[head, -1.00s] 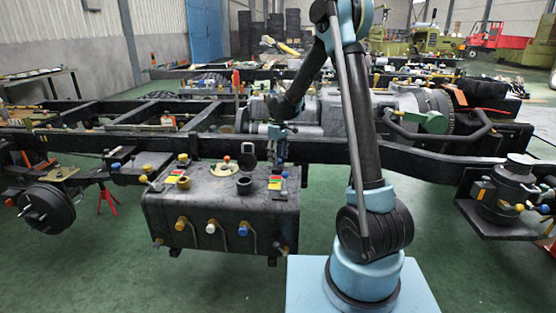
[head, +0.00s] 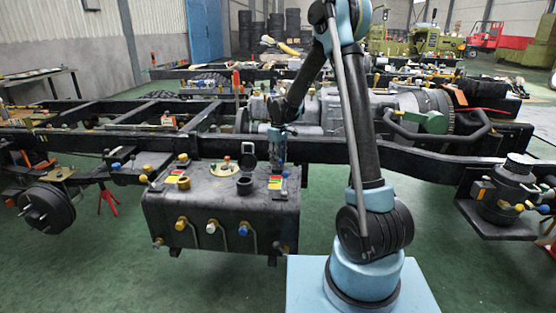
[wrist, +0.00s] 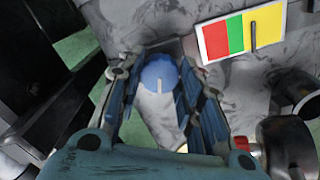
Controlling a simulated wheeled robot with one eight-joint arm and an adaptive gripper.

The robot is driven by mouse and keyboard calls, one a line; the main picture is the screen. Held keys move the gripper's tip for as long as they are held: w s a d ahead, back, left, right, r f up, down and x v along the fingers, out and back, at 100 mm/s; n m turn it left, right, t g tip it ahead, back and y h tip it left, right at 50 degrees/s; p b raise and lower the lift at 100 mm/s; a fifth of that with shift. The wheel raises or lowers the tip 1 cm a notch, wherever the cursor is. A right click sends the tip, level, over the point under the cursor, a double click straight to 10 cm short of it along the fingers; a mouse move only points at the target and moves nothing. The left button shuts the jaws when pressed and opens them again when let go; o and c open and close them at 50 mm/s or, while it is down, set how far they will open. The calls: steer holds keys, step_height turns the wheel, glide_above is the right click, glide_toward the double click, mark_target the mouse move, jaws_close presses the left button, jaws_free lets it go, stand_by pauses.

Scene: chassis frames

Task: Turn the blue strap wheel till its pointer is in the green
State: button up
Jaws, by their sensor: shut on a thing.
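The blue strap wheel (wrist: 159,72) is a round blue knob with a short white mark, on the top right part of a dark grey tank (head: 215,207). My gripper (wrist: 158,82) is closed around it, one finger on each side. In the head view my gripper (head: 277,160) points down at the tank's top, and the wheel is mostly hidden. Beside the wheel is a red, green and yellow plate (wrist: 238,33); it also shows in the head view (head: 275,183). A thin dark pointer (wrist: 253,36) lies over its yellow part, near the green.
A black filler neck (head: 244,186) and an upright round cap (head: 248,148) stand left of my gripper. A second coloured plate (head: 174,178) is farther left. Yellow, white and blue knobs (head: 243,230) line the tank's front. A black frame rail (head: 330,151) runs behind.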

steer(key=shift+m, duration=3.2)
steer(key=shift+w, duration=0.1)
steer(key=o, duration=1.1)
steer(key=shift+c, duration=0.2)
steer(key=shift+r, duration=0.1)
step_height(320, 180, up, 12)
